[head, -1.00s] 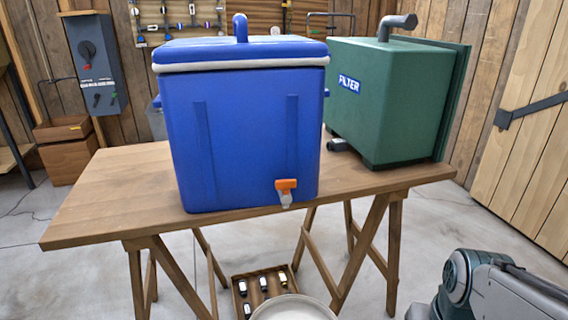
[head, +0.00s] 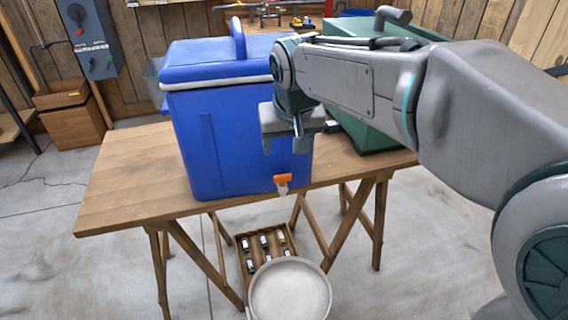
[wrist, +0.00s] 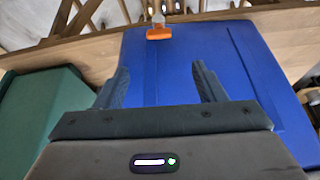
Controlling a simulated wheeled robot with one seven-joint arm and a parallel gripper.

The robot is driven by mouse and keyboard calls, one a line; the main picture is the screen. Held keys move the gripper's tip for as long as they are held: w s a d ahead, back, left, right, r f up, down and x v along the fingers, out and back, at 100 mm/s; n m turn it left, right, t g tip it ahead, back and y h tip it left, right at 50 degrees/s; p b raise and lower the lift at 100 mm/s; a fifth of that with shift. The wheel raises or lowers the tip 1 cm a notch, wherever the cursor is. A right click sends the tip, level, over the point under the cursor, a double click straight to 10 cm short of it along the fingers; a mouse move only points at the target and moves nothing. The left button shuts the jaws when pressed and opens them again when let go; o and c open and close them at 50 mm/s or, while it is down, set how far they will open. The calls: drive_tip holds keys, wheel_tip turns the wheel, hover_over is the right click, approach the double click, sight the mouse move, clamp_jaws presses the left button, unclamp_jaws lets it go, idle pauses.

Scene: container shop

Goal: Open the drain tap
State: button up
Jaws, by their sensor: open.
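The drain tap, with an orange handle (head: 283,179) and a pale spout, sits low on the front of the blue cooler (head: 215,140), near its right corner. In the wrist view the orange tap (wrist: 159,33) shows beyond my fingertips, against the blue cooler (wrist: 250,70). My gripper (head: 283,145) is in front of the cooler, above the tap and apart from it. Its two fingers (wrist: 160,80) are open, with nothing between them. The cooler's blue lid is closed.
The cooler stands on a wooden trestle table (head: 125,185). A green filter box (head: 375,125) stands behind my arm on the right. A round pale basin (head: 290,290) is on the floor below the tap, beside a wooden tray (head: 243,262) of small bottles. The table's left part is clear.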

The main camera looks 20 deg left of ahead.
sight(283, 174)
drive_tip(key=b+x, duration=0.1)
drive_tip(key=x, duration=1.2)
drive_tip(key=shift+f+b, duration=0.15)
drive_tip(key=shift+b, duration=0.2)
drive_tip(key=shift+w, duration=0.1)
drive_tip(key=c, duration=1)
